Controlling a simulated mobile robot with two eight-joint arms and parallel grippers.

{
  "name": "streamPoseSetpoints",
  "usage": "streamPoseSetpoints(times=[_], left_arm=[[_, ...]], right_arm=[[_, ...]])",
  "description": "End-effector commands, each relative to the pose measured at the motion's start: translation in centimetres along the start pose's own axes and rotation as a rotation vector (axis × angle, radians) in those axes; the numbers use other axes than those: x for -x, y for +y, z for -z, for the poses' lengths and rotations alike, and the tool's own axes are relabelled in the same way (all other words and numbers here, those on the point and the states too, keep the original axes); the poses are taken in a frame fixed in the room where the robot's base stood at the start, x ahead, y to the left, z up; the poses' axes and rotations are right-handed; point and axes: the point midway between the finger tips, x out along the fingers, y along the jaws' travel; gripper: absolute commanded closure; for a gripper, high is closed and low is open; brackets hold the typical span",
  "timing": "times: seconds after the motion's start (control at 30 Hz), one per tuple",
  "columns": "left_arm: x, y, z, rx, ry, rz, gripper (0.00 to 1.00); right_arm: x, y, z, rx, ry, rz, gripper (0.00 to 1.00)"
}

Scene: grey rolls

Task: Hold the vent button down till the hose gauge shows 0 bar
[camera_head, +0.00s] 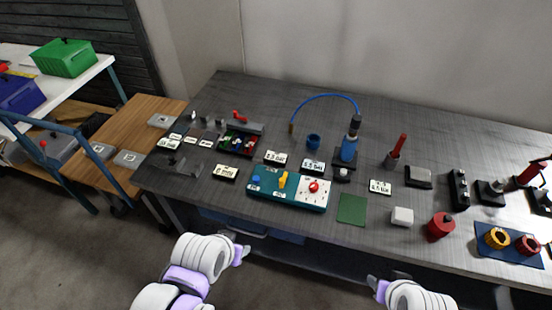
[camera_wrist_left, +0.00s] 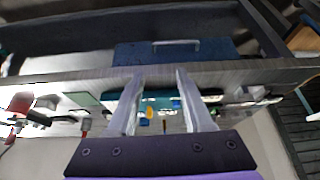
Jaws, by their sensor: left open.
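A teal control panel (camera_head: 262,192) lies near the table's front edge. It carries a blue button (camera_head: 256,178) at its left, a yellow lever (camera_head: 283,180) and a red knob (camera_head: 314,187) on a white plate. I cannot read which control is the vent. Small bar displays (camera_head: 275,157) (camera_head: 313,166) stand behind it, seemingly above zero, digits too small to be sure. A blue hose (camera_head: 325,97) arches behind them. My left gripper (camera_head: 243,254) is open and empty, in front of the table; its wrist view shows the panel (camera_wrist_left: 165,105) beyond the fingers (camera_wrist_left: 160,74). My right gripper (camera_head: 374,284) is partly visible, away from everything.
More displays (camera_head: 225,172) (camera_head: 380,187) stand left and right of the panel. A green mat (camera_head: 352,209), white block (camera_head: 402,217) and red cylinder (camera_head: 440,227) line the front right. The table's back is mostly clear.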

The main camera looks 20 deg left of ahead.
Motion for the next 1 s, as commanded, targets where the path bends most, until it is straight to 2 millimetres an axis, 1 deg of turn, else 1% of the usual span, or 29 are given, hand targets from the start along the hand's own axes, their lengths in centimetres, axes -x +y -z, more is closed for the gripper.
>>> streamPoseSetpoints(times=[0.17,0.2,0.37,0.4,0.47,0.5,1.0], left_arm=[[0.00,0.00,0.00,0.000,0.000,0.000,0.49],[0.00,0.00,0.00,0.000,0.000,0.000,0.51],[0.00,0.00,0.00,0.000,0.000,0.000,0.80],[0.00,0.00,0.00,0.000,0.000,0.000,0.87],[0.00,0.00,0.00,0.000,0.000,0.000,0.98],[0.00,0.00,0.00,0.000,0.000,0.000,1.00],[0.00,0.00,0.00,0.000,0.000,0.000,1.00]], right_arm=[[0.00,0.00,0.00,0.000,0.000,0.000,0.49],[0.00,0.00,0.00,0.000,0.000,0.000,0.49],[0.00,0.00,0.00,0.000,0.000,0.000,0.49],[0.00,0.00,0.00,0.000,0.000,0.000,0.49],[0.00,0.00,0.00,0.000,0.000,0.000,0.49],[0.00,0.00,0.00,0.000,0.000,0.000,0.49],[0.00,0.00,0.00,0.000,0.000,0.000,0.49]])
